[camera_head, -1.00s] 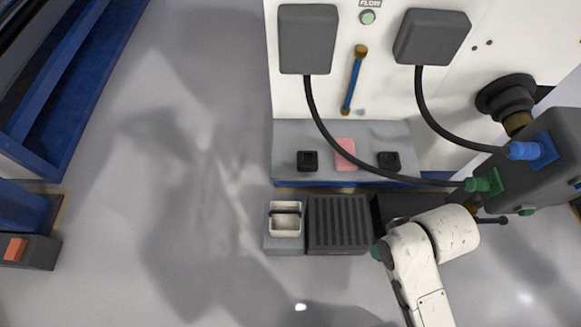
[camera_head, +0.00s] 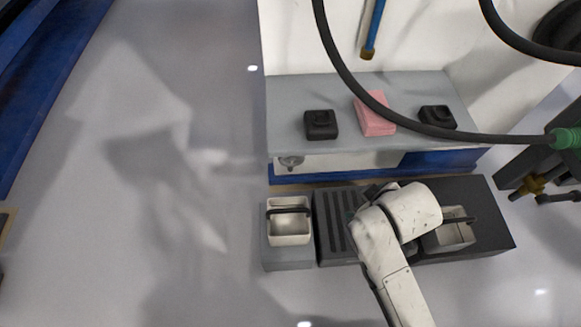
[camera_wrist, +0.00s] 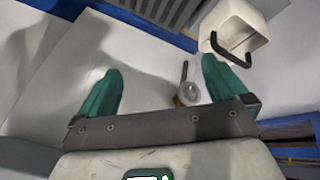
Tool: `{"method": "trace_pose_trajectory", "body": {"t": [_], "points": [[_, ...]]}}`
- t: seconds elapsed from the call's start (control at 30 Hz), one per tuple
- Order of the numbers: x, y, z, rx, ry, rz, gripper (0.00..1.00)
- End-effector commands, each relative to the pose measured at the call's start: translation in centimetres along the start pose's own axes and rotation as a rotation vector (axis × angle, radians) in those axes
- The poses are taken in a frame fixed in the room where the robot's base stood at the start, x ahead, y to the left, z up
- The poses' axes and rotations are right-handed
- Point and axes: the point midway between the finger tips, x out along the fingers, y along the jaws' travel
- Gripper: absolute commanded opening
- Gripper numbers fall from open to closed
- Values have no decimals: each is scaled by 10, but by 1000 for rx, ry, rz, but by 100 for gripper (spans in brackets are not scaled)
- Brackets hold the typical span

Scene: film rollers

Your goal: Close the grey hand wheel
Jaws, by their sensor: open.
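The grey hand wheel (camera_head: 291,161) is small and round and sits on the white front panel under the grey shelf, at the left. In the wrist view a grey round part with a lever and a brass-coloured piece, which looks like this wheel (camera_wrist: 189,92), shows between my fingers, closer to the right one. My gripper (camera_wrist: 160,85) has its two green fingers wide apart with nothing between them in grip. The wheel appears beyond the fingertips, and I see no contact. In the head view my white arm hides most of the gripper.
A white bucket with a black handle (camera_head: 289,230) stands on a grey block; another bucket (camera_head: 449,236) stands on the dark tray right of my arm. A ribbed dark grate (camera_head: 333,222) lies between. The shelf (camera_head: 295,92) holds black blocks and a pink block (camera_head: 375,117). A black hose (camera_head: 352,85) hangs across.

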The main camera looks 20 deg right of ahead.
Motion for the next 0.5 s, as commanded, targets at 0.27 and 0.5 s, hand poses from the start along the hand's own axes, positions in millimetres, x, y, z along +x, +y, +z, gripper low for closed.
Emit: {"method": "trace_pose_trajectory", "body": {"t": [0.27,0.5], "points": [[69,8,-40,-762,-70,301,100],[97,-21,-103,-1659,-260,579,100]]}}
